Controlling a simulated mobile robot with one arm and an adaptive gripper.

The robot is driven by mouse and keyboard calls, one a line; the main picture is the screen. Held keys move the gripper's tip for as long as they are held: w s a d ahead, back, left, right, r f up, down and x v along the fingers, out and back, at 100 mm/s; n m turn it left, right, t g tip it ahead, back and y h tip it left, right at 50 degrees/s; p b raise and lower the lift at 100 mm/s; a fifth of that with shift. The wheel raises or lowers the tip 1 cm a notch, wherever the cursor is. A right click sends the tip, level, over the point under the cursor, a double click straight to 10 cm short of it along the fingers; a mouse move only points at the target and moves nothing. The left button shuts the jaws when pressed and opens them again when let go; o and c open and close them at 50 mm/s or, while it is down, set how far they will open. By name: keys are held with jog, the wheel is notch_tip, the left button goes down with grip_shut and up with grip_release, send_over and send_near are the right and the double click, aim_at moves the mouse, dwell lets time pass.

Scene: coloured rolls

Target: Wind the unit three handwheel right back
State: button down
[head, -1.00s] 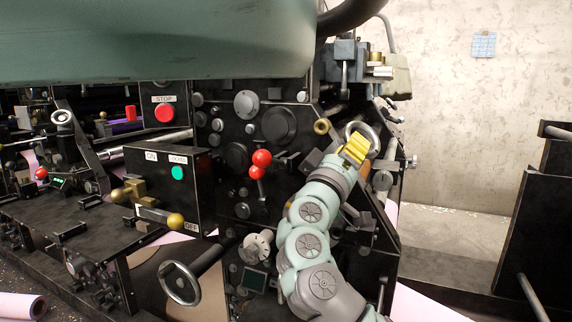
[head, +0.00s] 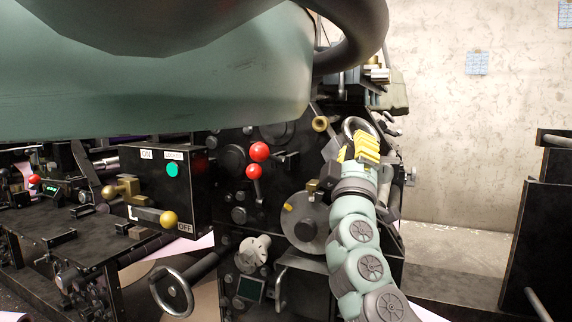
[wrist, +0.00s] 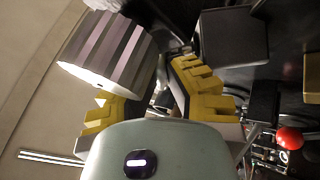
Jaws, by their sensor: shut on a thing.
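A bright metal handwheel (head: 347,127) stands at the right end of the black machine in the head view. My gripper (head: 362,148), with yellow fingers, is at its rim and shut on it; the fingers cover the wheel's lower right part. In the wrist view the yellow fingers (wrist: 155,100) stand on either side of a narrow gap, with a grey ribbed cylinder (wrist: 110,48) just beyond the left finger. The held part of the rim is hard to make out there.
A second handwheel (head: 172,290) sits low at the left. A red-balled lever (head: 257,165) and a grey disc (head: 305,222) with a yellow mark lie left of my arm. A black box (head: 165,190) has a green button.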

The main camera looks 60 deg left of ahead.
jog(key=c, duration=1)
grip_release()
jog(key=shift+w+r, duration=0.1)
jog(key=shift+w, duration=0.05)
jog(key=shift+o, duration=0.3)
jog(key=shift+a, duration=0.1)
jog(key=shift+f, duration=0.25)
jog(key=v, duration=0.7)
jog(key=shift+s+d, duration=0.35)
jog(key=shift+s, duration=0.05)
